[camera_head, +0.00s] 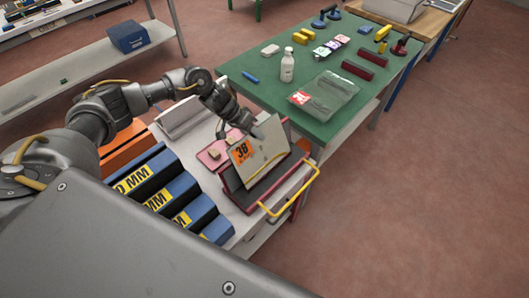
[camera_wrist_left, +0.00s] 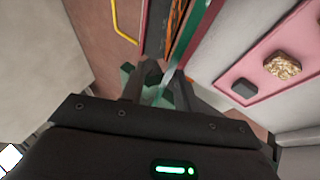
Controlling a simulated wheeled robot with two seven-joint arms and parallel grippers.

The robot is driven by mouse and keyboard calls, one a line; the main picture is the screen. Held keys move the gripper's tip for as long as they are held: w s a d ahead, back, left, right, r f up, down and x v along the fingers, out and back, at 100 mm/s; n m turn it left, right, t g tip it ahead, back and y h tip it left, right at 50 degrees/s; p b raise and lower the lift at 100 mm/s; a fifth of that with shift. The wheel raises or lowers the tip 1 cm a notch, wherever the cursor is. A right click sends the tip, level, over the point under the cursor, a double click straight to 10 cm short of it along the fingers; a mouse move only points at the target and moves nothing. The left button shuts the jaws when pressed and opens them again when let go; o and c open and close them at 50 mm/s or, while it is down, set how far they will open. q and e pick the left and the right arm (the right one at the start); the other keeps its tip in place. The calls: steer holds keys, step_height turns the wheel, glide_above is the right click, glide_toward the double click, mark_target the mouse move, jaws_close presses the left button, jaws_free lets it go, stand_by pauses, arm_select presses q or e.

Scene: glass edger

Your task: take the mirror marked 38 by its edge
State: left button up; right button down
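The mirror marked 38 (camera_head: 262,153) is a pale pane with an orange label, leaning upright in a dark red and black rack (camera_head: 262,192) in the head view. My left gripper (camera_head: 257,132) is at its upper edge, coming from above. In the left wrist view the pane's greenish edge (camera_wrist_left: 196,35) runs down to between the fingers of the left gripper (camera_wrist_left: 160,92). The fingers look apart, with a gap beside the edge, so it seems open around the edge. My right gripper is in neither view.
A pink tray (camera_head: 205,163) with small blocks lies left of the mirror. A yellow handle (camera_head: 300,193) sticks out at right. The green table (camera_head: 318,124) behind holds a bottle (camera_head: 287,66) and several tools.

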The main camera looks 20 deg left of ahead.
arm_select(q)
jaws_close()
steer(key=shift+r, duration=0.2)
stand_by(0.4)
steer(key=shift+w+r+b, duration=0.1)
steer(key=shift+r+b, duration=0.3)
steer(key=shift+r, duration=0.05)
steer(key=shift+s+r+b, duration=0.25)
steer(key=shift+r+b, duration=0.1)
steer(key=shift+r, duration=0.9)
steer(key=s+d+r, duration=0.2)
steer(key=s+r, duration=0.2)
steer(key=s, duration=0.2)
steer(key=s+d+r+b, duration=0.1)
steer(key=s+d+r, duration=0.2)
steer(key=s+r, duration=0.2)
steer(key=shift+s+d+r, duration=0.2)
steer(key=shift+s+d, duration=0.1)
steer(key=shift+s, duration=0.4)
